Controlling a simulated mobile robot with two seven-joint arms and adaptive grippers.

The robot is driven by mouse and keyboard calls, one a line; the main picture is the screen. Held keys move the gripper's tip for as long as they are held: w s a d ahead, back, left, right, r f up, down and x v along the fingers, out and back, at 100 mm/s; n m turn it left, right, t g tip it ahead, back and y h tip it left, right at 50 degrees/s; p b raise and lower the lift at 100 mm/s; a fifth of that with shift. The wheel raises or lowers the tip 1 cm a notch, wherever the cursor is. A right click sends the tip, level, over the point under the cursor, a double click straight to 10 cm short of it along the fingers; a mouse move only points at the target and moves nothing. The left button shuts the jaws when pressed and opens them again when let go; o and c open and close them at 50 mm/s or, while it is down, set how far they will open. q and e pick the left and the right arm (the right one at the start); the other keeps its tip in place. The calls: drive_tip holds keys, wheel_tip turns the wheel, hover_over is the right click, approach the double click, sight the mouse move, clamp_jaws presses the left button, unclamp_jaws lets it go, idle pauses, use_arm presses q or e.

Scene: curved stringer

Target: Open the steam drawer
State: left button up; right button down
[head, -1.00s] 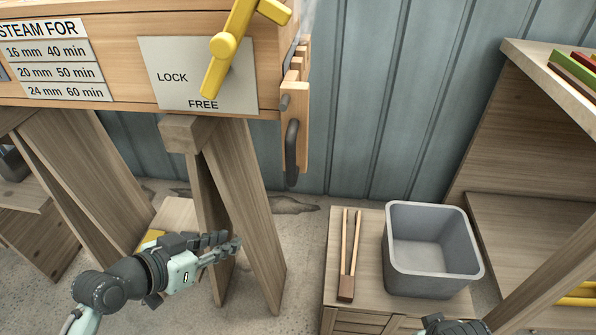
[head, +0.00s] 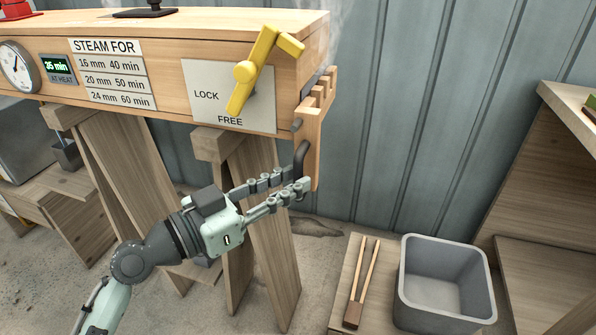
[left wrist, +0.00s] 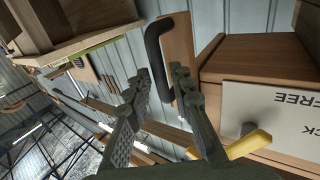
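The steam box (head: 170,40) is a long wooden chest on trestle legs. Its drawer front (head: 312,130) is the wooden piece at the right end, with a dark curved handle (head: 301,158) on it. A yellow lever (head: 246,72) on the LOCK/FREE plate has its lower arm pointing down towards FREE. My left gripper (head: 289,183) is open, with its fingertips at the lower part of the handle. In the left wrist view the black handle (left wrist: 153,50) shows between the open fingers (left wrist: 160,80); I cannot tell whether they touch it. My right gripper is out of view.
A grey bin (head: 445,280) and wooden tongs (head: 362,285) sit on a low wooden stand at the lower right. Wooden shelving (head: 550,220) stands further right. Trestle legs (head: 270,225) are close behind my left gripper. Steam rises at the box's right end.

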use_arm(q)
drive_tip(key=shift+x, duration=1.15)
drive_tip(key=shift+c, duration=0.2)
clamp_jaws()
drive_tip(key=shift+f, duration=0.1)
